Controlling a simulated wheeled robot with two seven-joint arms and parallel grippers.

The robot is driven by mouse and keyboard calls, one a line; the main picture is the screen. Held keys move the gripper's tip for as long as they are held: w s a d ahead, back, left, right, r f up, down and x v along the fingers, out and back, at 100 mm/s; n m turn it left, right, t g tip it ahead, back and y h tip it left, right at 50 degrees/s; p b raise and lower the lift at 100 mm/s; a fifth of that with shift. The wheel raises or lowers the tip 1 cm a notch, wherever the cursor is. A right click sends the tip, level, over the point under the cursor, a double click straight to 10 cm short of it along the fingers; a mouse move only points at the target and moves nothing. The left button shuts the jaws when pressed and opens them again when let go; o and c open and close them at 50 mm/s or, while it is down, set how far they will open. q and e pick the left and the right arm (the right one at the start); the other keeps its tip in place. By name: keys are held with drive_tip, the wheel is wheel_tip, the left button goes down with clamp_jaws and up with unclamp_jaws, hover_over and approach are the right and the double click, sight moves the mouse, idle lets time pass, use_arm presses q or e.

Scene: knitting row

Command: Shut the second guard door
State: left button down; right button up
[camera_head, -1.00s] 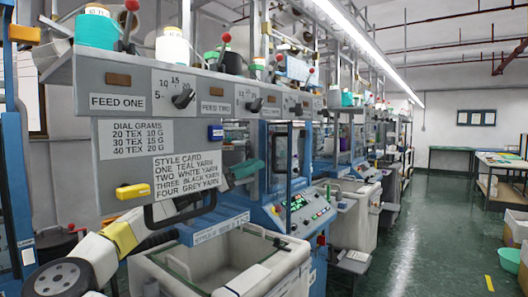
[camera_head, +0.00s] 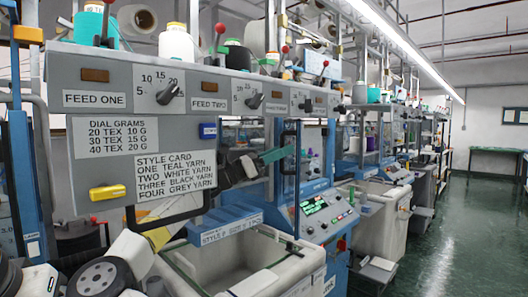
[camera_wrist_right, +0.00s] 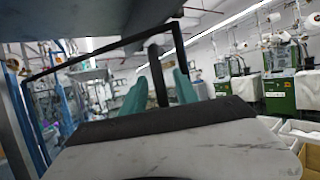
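A narrow black-framed guard door (camera_head: 297,180) stands at the blue knitting machine in the head view, beyond the feed panel. It appears swung out from the machine, but its exact angle is hard to tell. My right gripper (camera_head: 284,153) has teal fingers and reaches it from the left, fingertips at the frame. In the right wrist view, the fingers (camera_wrist_right: 158,92) stand apart, with an upright black bar (camera_wrist_right: 156,68) showing between them. I cannot tell whether they touch it. A larger black frame (camera_wrist_right: 100,52) crosses that view. My left gripper does not show.
The grey feed panel (camera_head: 140,130), with dials and labels, fills the left foreground above my arm. A black loop (camera_head: 131,219) hangs under it. A pale bin (camera_head: 190,262) stands below, and a lit control console (camera_head: 328,210) right of the door. The green aisle floor (camera_head: 465,230) is clear at right.

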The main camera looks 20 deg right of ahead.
clamp_jaws()
idle(1.4)
